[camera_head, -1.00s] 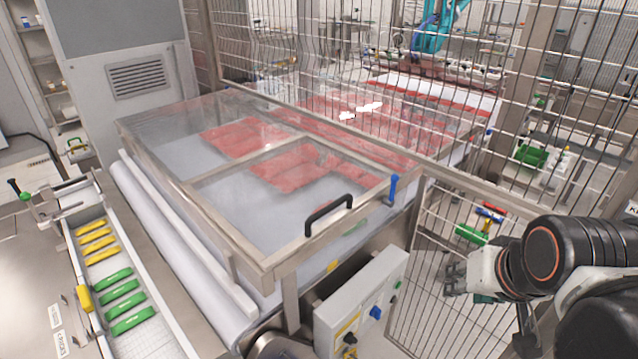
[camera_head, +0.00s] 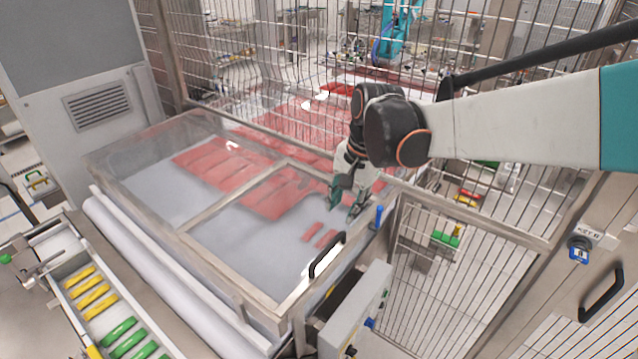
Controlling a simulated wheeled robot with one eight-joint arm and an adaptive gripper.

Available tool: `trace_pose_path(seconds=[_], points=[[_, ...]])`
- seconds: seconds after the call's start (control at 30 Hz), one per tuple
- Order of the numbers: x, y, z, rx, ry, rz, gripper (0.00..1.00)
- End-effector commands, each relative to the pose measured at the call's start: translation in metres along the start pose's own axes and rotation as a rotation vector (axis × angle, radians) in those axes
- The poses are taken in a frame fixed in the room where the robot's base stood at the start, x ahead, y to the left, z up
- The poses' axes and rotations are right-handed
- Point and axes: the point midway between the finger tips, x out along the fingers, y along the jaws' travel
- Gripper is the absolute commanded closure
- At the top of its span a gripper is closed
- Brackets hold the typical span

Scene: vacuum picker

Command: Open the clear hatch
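The clear hatch (camera_head: 250,227) is a transparent panel in a metal frame, set in the clear cover over the conveyor. It lies level with the cover and looks closed. Its black handle (camera_head: 327,256) is on the frame near the front right corner. My gripper (camera_head: 345,208) hangs over the right side of the hatch, behind the handle and apart from it. Its fingers are spread and nothing shows between them. A blue latch-like lever (camera_head: 379,217) stands at the cover's right edge, right of my gripper.
A wire mesh fence (camera_head: 270,75) runs behind the cover, and more mesh stands at right. A grey control box (camera_head: 358,315) sits below the handle. Red pieces (camera_head: 235,170) lie under the cover. A tray of yellow and green handles (camera_head: 95,295) is at lower left.

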Motion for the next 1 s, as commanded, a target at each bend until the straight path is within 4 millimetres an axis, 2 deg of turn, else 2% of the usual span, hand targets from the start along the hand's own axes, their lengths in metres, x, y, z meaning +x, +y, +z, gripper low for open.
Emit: trace_pose_path(seconds=[0.17,0.7,0.83,1.0], points=[[0.015,-0.001,0.0,0.002,-0.002,0.001,0.67],[0.114,-0.001,0.0,0.001,-0.001,0.0,0.67],[0.129,-0.001,0.0,0.001,-0.001,0.0,0.67],[0.137,-0.001,0.0,0.001,-0.001,0.0,0.67]])
